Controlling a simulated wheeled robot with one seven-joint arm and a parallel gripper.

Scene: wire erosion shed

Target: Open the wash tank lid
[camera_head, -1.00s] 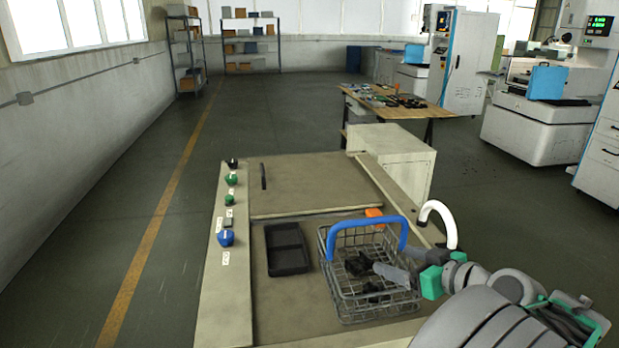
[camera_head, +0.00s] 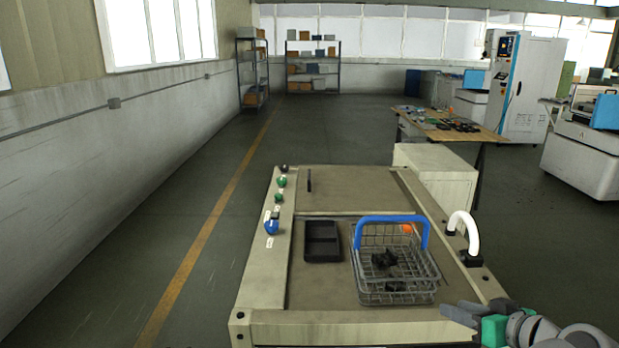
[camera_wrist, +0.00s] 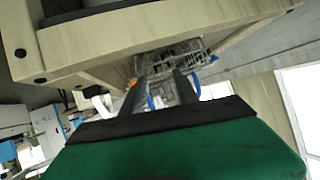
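The wash tank (camera_head: 335,328) is a pale, waist-high unit with a brown top. At its far part a flat brown panel, apparently the lid (camera_head: 355,190), lies level and closed. A thin dark upright handle (camera_head: 309,180) stands near its left edge. The lid is not clearly visible in that view.
A wire basket (camera_head: 395,298) with a blue handle holds dark parts on the tank top, beside a black tray (camera_head: 322,243). A white curved spout (camera_head: 463,232) rises at the right edge. Knobs (camera_head: 271,227) line the left edge. A pale cabinet (camera_head: 440,175) stands behind right. Left floor is clear.

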